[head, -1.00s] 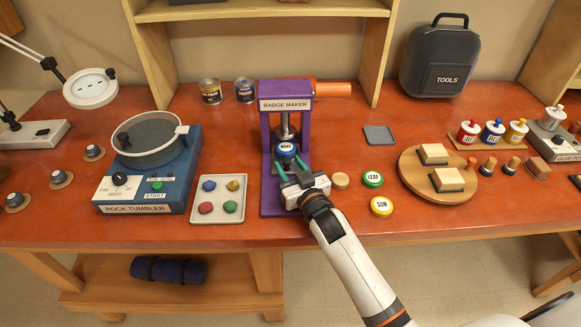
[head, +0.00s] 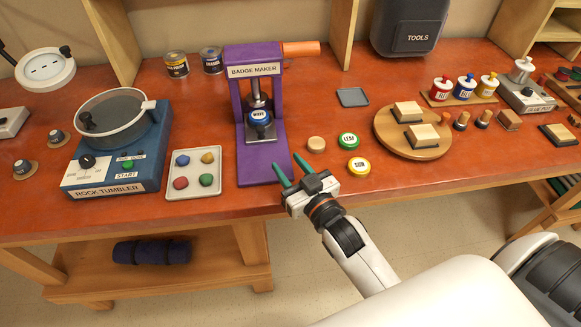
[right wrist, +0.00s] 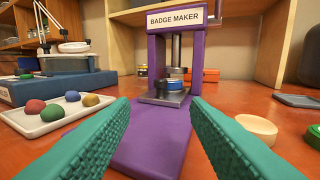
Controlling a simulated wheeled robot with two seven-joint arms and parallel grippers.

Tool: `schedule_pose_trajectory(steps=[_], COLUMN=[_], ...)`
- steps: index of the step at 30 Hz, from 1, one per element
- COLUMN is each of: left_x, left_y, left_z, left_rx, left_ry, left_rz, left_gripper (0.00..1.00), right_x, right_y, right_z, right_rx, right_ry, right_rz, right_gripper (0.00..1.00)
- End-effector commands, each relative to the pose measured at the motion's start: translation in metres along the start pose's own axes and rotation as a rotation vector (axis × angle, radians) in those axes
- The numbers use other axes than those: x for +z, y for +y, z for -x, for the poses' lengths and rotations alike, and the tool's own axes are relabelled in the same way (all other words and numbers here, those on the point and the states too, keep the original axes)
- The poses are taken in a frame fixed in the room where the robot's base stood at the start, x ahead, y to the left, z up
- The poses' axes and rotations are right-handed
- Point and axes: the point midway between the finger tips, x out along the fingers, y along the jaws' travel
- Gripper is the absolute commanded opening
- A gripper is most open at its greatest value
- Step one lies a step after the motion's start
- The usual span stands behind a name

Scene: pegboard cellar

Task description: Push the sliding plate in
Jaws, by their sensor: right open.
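The purple badge maker (head: 232,100) stands on the workbench. Its grey sliding plate (head: 262,133) carries a blue WAVE badge (head: 260,117) and sits between the uprights, below the metal plunger (head: 257,96). In the right wrist view, the plate (right wrist: 160,99) and badge (right wrist: 168,85) show straight ahead, beyond bare purple base (right wrist: 155,145). My right gripper (head: 291,167) is open and empty at the front right of the base, with its teal fingers pointing toward the press and clear of the plate. My left gripper is not in view.
A tray of coloured stones (head: 193,191) and the rock tumbler (head: 113,150) stand left of the press. A tan disc (head: 316,144), LEAF badge (head: 349,141) and SUN badge (head: 359,167) lie close on the right.

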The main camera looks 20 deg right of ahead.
Motion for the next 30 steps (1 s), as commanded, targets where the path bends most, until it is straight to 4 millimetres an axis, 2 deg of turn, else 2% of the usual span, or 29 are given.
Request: schedule_pose_trajectory(steps=[19, 23, 30], left_x=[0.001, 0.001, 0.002], left_y=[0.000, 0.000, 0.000], left_z=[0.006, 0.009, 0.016], left_rx=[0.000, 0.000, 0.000], left_ry=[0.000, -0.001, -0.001], left_rz=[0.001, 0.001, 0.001], left_gripper=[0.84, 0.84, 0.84], right_x=[0.004, 0.005, 0.005], right_y=[-0.001, -0.001, -0.001], right_z=[-0.006, -0.023, -0.072], right_rx=[-0.001, -0.001, -0.001], right_ry=[-0.002, -0.004, -0.003], right_rz=[-0.001, 0.000, 0.001], right_gripper=[0.43, 0.43, 0.43])
